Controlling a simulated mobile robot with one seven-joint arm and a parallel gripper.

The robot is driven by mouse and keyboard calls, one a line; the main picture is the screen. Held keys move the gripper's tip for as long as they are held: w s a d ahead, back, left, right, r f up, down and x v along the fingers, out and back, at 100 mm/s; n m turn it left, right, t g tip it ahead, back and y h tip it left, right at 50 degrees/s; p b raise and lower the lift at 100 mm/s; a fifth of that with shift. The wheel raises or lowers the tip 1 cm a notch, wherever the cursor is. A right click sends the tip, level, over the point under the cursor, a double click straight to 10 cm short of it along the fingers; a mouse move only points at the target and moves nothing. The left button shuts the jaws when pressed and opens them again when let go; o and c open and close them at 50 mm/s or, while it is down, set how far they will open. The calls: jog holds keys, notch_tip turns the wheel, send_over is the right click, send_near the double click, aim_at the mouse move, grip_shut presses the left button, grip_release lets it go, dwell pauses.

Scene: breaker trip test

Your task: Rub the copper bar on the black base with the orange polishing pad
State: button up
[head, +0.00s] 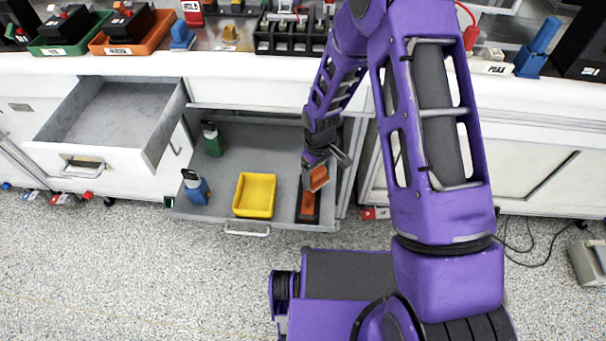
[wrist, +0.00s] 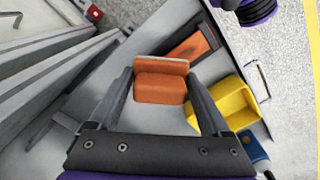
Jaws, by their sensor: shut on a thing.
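The orange polishing pad (head: 319,178) is held in my gripper (head: 321,163) over the open lower drawer. In the wrist view, the pad (wrist: 160,88) sits between the two fingers of my gripper (wrist: 160,76), with a pale layer along its far edge. The copper bar (head: 307,204) lies on its black base (head: 307,220) at the right side of the drawer, just below the pad in the head view. In the wrist view, the copper bar (wrist: 192,47) is beyond the pad to the upper right. The pad looks apart from the bar; the exact height gap cannot be told.
The drawer (head: 224,178) also holds a yellow tray (head: 255,195) left of the base, a blue bottle (head: 195,187) and a green bottle (head: 213,139). An open upper drawer (head: 105,118) is at the left. The cluttered bench (head: 225,65) overhangs behind.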

aim_at(318, 170)
jog(key=shift+r+p, duration=0.6)
jog(key=shift+r, duration=0.8)
jog(key=shift+d+r, duration=0.1)
